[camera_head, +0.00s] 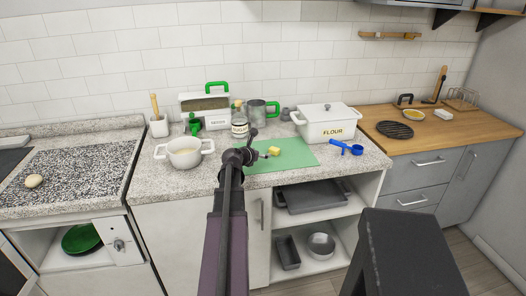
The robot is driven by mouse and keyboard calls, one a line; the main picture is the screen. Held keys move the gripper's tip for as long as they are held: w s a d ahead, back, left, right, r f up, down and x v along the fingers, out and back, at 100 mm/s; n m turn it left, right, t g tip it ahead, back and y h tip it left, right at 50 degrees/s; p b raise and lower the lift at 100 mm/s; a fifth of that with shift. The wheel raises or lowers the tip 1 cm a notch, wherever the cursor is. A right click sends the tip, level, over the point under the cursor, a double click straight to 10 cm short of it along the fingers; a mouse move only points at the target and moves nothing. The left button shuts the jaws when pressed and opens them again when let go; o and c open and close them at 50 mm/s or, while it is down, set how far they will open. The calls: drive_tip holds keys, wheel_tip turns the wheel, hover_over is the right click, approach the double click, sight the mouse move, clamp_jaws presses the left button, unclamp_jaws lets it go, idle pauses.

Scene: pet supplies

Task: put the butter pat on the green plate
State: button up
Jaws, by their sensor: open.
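A small yellow block, which looks like the butter pat (274,151), lies on a green board (298,158) on the speckled counter. My gripper (260,144) is just left of it, open, with one finger pointing up and the other pointing toward the yellow block. I see nothing between the fingers, and a small gap seems to separate them from the block. A round green plate (80,239) sits inside the open lower compartment at the left. Part of it is hidden by the compartment's edge.
A white pot (184,152) stands left of my gripper, with a sugar jar (239,125) behind. A white flour box (326,124) and blue measuring scoops (347,147) stand at the right. A panel (119,237) borders the plate's compartment. An egg-like object (34,181) lies far left.

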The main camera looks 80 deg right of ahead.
drive_tip(key=shift+o, duration=0.3)
drive_tip(key=shift+r, duration=0.1)
drive_tip(key=r+y+p, duration=0.1)
drive_tip(key=p, duration=0.2)
drive_tip(key=d+r+t+y+p, duration=0.1)
drive_tip(key=r+p, duration=0.1)
drive_tip(key=p, duration=0.2)
drive_tip(key=r+y+p, duration=0.2)
drive_tip(key=p, duration=0.2)
drive_tip(key=shift+s+d+r+t, duration=0.1)
drive_tip(key=shift+d+r+t, duration=0.05)
drive_tip(key=shift+d+t, duration=0.15)
drive_tip(key=b, duration=0.5)
approach(273, 149)
drive_tip(key=x, duration=0.3)
drive_tip(key=shift+d, duration=0.2)
drive_tip(key=shift+b+x, duration=0.4)
drive_tip(key=shift+x, duration=0.65)
